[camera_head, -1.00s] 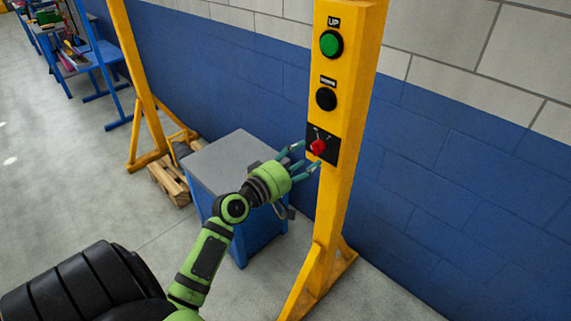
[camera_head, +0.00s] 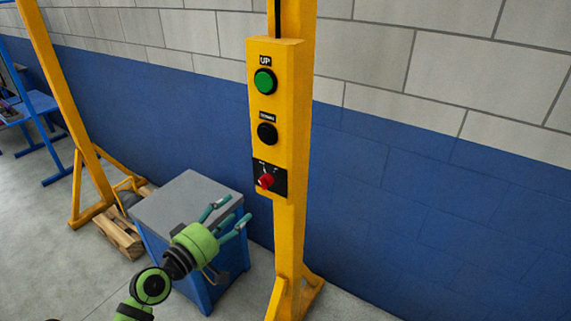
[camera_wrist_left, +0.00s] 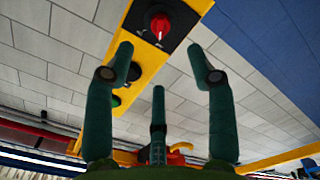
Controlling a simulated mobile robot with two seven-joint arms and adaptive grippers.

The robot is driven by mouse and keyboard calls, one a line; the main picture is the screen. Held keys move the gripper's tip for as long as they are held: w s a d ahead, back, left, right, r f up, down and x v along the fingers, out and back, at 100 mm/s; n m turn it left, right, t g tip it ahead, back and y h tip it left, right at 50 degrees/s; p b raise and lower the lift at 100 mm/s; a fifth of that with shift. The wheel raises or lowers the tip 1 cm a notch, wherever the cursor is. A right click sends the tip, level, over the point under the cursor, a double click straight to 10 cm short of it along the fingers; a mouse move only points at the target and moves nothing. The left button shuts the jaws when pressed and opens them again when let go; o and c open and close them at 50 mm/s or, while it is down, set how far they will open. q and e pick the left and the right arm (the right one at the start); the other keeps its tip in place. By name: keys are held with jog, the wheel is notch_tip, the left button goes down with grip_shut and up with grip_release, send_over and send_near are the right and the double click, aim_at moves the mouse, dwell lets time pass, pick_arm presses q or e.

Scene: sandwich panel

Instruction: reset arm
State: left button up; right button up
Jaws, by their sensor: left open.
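My left gripper (camera_head: 231,215) is green with teal fingers. It is open and empty, low and to the left of the yellow control post, apart from it. In the left wrist view its spread fingers (camera_wrist_left: 163,75) show below the red knob (camera_wrist_left: 160,24). In the head view the red knob (camera_head: 265,180) sits on a black plate near the bottom of the yellow control box (camera_head: 285,100). Above it are a black button (camera_head: 267,133) and a green button (camera_head: 264,82) labelled UP. My right gripper is in neither view.
A blue cabinet with a grey top (camera_head: 180,197) stands behind my left gripper. A wooden pallet (camera_head: 118,235) and a second yellow frame (camera_head: 75,120) are to the left. The blue and white brick wall (camera_head: 420,160) runs behind. Bare floor (camera_head: 50,270) lies at the left.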

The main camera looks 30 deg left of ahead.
pick_arm(q)
jog(key=s+d+f+m+g+y, duration=0.1)
jog(key=s+f+g, duration=0.15)
jog(key=f, duration=0.95)
jog(key=s+d+f+m+g, duration=0.1)
jog(key=s+f+g, duration=0.15)
jog(key=f, duration=0.95)
jog(key=s+d+f+m+g+y, duration=0.1)
jog(key=s+f+g, duration=0.15)
jog(key=f, duration=0.95)
jog(key=s+d+f+m+g+b, duration=0.1)
jog(key=s+d+f+m+g, duration=0.4)
jog(key=s+f, duration=0.75)
jog(key=s+d+f+m+g, duration=0.2)
jog(key=s+d+f+m, duration=0.1)
jog(key=s, duration=0.5)
jog(key=s+d+f+m+g, duration=0.2)
jog(key=s+f, duration=0.3)
jog(key=s, duration=0.4)
jog(key=shift+s+d+f+m, duration=0.15)
jog(key=shift+d+f+m, duration=0.15)
jog(key=shift+d+m, duration=0.1)
jog(key=shift+g, duration=0.25)
jog(key=c, duration=0.3)
jog(key=shift+s+a, duration=0.1)
jog(key=shift+c, duration=0.2)
